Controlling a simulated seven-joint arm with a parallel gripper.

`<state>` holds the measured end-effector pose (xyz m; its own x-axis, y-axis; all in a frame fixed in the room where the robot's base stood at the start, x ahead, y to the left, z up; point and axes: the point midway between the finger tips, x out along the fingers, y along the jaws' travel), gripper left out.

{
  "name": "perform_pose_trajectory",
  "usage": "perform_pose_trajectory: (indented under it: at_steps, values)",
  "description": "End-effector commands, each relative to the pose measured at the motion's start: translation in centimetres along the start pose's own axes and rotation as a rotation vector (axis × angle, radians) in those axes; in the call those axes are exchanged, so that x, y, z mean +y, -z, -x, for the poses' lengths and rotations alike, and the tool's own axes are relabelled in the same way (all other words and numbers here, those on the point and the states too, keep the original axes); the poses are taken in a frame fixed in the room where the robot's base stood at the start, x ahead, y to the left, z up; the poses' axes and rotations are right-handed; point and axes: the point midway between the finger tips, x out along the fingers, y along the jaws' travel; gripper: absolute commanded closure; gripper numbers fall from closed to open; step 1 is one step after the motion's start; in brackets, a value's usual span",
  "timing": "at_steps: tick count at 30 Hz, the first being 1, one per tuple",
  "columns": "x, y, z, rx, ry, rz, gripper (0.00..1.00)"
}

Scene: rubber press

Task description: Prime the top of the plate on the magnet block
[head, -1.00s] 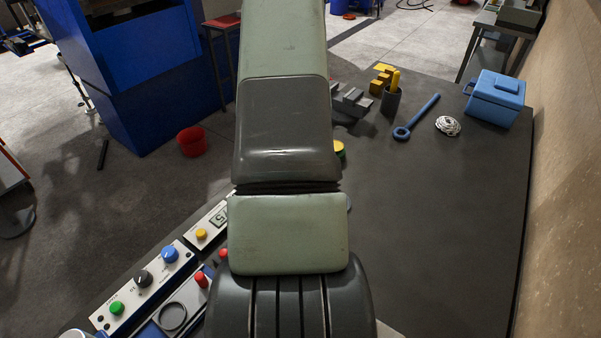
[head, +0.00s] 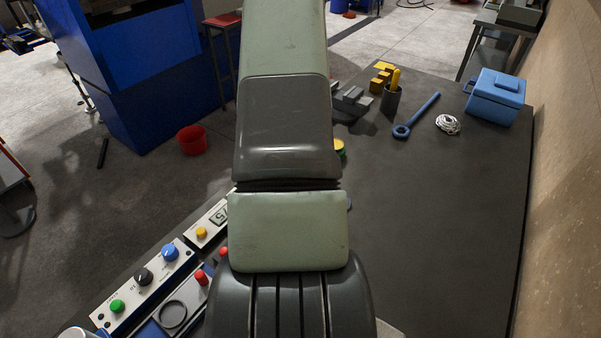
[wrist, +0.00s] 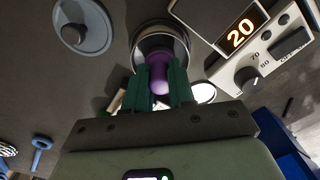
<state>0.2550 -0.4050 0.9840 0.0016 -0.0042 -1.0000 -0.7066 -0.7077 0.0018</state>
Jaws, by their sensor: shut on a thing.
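In the wrist view my gripper (wrist: 164,78) has its green fingers shut on a purple, rounded handle (wrist: 160,82). Its far end points into or over a round metal pot (wrist: 138,47); the fingers hide whether it touches the inside. In the head view my own arm covers the gripper and the handle. I cannot make out the plate or the magnet block for certain. Grey stepped blocks (head: 352,104) stand just right of my arm in the head view.
A grey disc with a round knob (wrist: 82,28) lies left of the pot. A control box with a display reading 20 (wrist: 240,32) is to its right. In the head view, a blue ring-ended tool (head: 417,117), a white coil (head: 447,124) and a blue box (head: 495,98) stand right. The right-hand tabletop is clear.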

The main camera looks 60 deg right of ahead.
Motion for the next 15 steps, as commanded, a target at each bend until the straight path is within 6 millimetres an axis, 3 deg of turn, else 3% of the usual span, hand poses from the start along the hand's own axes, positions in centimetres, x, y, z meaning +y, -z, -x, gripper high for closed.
perform_pose_trajectory:
  at_steps: [9,15]
  values:
    - [0.0,0.0,-0.1,-0.001,0.000,0.000,1.00]
    - [0.0,0.0,1.3,0.001,-0.001,0.000,1.00]
